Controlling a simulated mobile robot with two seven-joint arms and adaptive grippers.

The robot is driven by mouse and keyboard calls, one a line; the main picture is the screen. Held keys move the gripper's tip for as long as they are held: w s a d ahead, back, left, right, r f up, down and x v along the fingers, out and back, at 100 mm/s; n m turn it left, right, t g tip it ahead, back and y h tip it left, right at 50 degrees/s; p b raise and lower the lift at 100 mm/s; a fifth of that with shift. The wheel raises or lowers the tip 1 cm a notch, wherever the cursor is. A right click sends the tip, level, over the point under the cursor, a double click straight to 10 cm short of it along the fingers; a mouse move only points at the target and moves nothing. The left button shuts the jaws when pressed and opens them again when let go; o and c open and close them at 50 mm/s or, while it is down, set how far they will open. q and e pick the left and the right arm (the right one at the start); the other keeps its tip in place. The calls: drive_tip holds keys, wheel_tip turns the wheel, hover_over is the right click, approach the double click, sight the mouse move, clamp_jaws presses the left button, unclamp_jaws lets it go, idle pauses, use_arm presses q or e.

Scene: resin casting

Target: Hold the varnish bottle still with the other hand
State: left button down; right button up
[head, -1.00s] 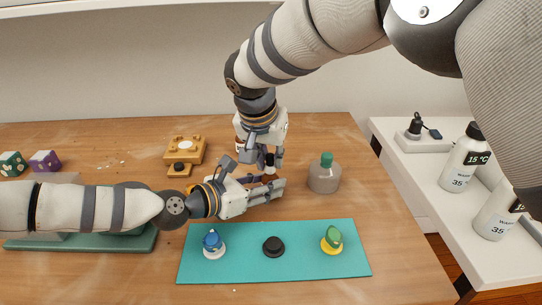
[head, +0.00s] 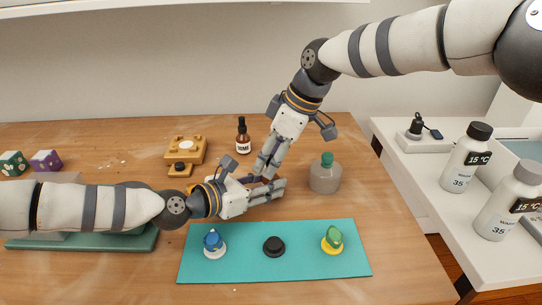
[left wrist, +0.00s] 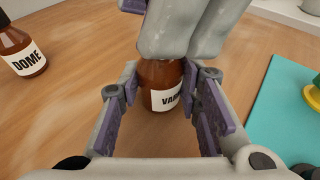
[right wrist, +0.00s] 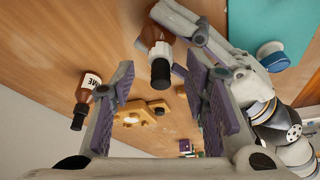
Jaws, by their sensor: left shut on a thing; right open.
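The varnish bottle (left wrist: 160,72) is a brown bottle with a white label reading "VA…". It also shows in the right wrist view with its black cap (right wrist: 160,72). My left gripper (head: 268,188) is shut on the bottle, fingers on either side of it, low over the table. In the head view the fingers hide most of the bottle. My right gripper (head: 260,172) is open and reaches down at a slant from the upper right. Its fingers (left wrist: 190,30) hide the bottle's top in the left wrist view. I cannot tell whether they touch it.
The dome bottle (head: 243,138) stands behind, left of my right gripper. A grey bottle with a green stopper (head: 324,177) stands close to the right. A teal mat (head: 300,262) with a blue, a black and a green-and-yellow piece lies in front. A yellow stand (head: 184,150) is at the left.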

drive_tip(key=v, duration=1.1)
drive_tip(key=shift+d+r, duration=0.2)
drive_tip(key=shift+r, duration=0.15)
drive_tip(key=shift+s, duration=0.1)
drive_tip(key=shift+c, duration=0.3)
drive_tip(key=shift+a, duration=0.1)
drive_tip(key=c, duration=0.3)
drive_tip(key=a+f+n+t+h, duration=0.1)
drive_tip(key=f+n, duration=0.2)
drive_tip(key=n, duration=0.4)
drive_tip(key=a+f+n+t+h, duration=0.1)
drive_tip(key=a+f+n+h, duration=0.1)
drive_tip(key=f+n, duration=0.2)
drive_tip(key=w+a+f+n+t+h, duration=0.1)
drive_tip(key=f+n, duration=0.2)
drive_tip(key=n, duration=0.7)
drive_tip(key=shift+w+a+f+n, duration=0.1)
drive_tip(key=shift+a+f+n, duration=0.1)
drive_tip(key=shift+n, duration=0.2)
drive_tip(key=shift+c, duration=0.2)
drive_tip(key=c, duration=0.4)
